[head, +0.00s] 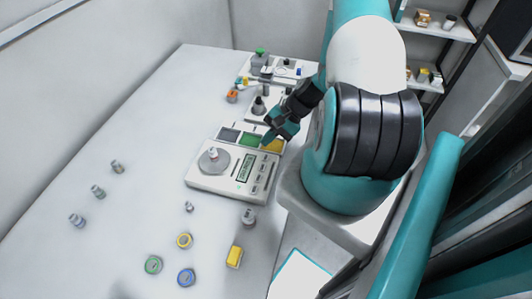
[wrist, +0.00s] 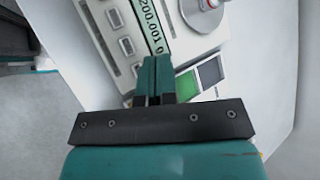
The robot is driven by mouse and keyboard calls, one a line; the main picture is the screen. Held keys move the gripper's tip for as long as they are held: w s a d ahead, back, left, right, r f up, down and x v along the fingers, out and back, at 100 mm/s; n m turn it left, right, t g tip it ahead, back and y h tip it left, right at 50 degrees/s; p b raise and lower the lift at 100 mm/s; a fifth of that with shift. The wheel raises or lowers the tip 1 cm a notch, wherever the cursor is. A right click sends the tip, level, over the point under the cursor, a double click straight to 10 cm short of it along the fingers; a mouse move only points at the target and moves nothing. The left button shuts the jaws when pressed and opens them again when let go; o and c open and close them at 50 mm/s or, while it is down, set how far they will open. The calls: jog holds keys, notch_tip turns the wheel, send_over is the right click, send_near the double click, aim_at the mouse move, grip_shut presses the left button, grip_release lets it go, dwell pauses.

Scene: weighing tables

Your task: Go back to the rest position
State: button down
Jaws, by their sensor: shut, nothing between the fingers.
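My gripper (head: 268,139) is shut and empty in the head view. It hovers over the far edge of the weighing scale (head: 205,183), near the green and yellow patches. In the wrist view my gripper (wrist: 155,60) shows its two teal fingers together, over the scale body (wrist: 95,35) between the buttons and the green patch. The scale's display reads about 200.001 in the wrist view. A small metal weight (head: 212,153) stands on the round pan, and part of it shows at the top of the wrist view (wrist: 208,4).
On the white table (head: 130,120) several grey weights stand at the left. Trays with small parts (head: 285,68) stand at the back. Shelves (head: 440,30) are at the right.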

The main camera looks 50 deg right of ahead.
dwell(0.8)
jog(key=w+a+r+n+g+h+b, duration=0.1)
jog(key=w+a+r+n+g, duration=0.15)
jog(key=a+r+n, duration=0.4)
jog(key=w+a+r+n+g+h+b, duration=0.1)
jog(key=w+a+r+n+b, duration=0.2)
jog(key=a+r, duration=0.55)
jog(key=s+a+r+n+h+b, duration=0.1)
jog(key=s+a+r+n+h, duration=0.1)
jog(key=s+a+r+n, duration=0.9)
jog(key=s+a+r, duration=0.1)
jog(key=s+a, duration=0.1)
jog(key=s, duration=0.1)
jog(key=shift+r+n, duration=0.35)
jog(key=shift+r, duration=0.05)
jog(key=shift+g, duration=0.25)
